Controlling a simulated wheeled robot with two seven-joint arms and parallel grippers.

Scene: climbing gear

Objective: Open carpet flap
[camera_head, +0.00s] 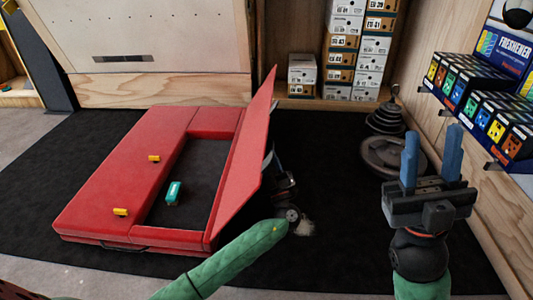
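A red padded mat (115,185) lies on the dark floor with a rectangular dark opening (207,160) in it. The red flap (245,165) stands raised steeply along the right side of the opening, its upper edge leaning right. My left gripper (273,160) is on the right side of the flap, close to it. Its fingers are largely hidden behind the flap, so contact and finger state are unclear. My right gripper (431,157) is on the right, pointing up, with its two blue fingers wide apart and nothing between them.
A teal item (173,193) lies in the opening. Two small yellow items (154,158) (120,212) lie on the mat. Dark round weights (388,155) stand behind my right gripper. Stacked boxes (345,50) stand at the back, and a product display (485,95) is at right.

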